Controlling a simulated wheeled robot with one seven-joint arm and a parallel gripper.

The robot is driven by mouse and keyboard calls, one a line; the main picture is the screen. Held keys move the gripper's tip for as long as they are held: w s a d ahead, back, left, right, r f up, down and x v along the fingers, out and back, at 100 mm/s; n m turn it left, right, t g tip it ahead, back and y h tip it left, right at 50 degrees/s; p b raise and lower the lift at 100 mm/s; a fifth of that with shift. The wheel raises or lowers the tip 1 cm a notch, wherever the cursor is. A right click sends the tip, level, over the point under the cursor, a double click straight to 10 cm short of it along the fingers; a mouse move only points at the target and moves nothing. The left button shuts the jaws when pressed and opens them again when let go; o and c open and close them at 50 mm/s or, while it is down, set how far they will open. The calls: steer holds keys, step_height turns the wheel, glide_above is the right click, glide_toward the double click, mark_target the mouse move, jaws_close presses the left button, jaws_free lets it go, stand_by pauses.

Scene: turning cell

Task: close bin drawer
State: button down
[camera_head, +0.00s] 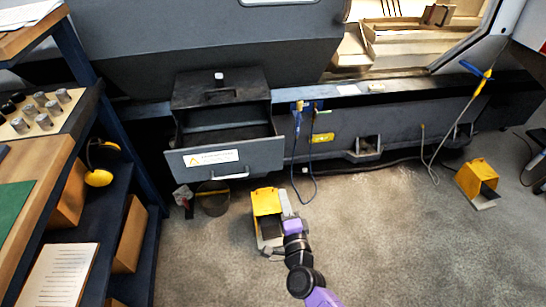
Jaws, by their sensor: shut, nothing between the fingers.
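The bin drawer (226,160) is a grey drawer under the dark machine. It is pulled out, with its inside showing, and its front panel bears a white label with a warning sign and a pale bar handle (231,175). My gripper (285,196) is shut and empty. It is low in the picture, to the right of and nearer than the drawer front, and apart from it. It overlaps the right side of a yellow pedal housing in the picture; whether they touch cannot be told.
The yellow pedal housing (265,202) stands on the floor below the drawer's right end. A dark bucket (214,203) stands under the drawer. Another yellow pedal (478,180) is at right. A blue shelf rack (130,175) stands at left. Hoses (311,165) hang right of the drawer. Floor at lower right is clear.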

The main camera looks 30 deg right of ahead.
steer(key=m+b, duration=0.1)
steer(key=b, duration=0.3)
glide_toward(274, 157)
steer(key=x, duration=0.6)
steer(key=shift+w+d+f, duration=0.1)
steer(key=shift+w, duration=0.3)
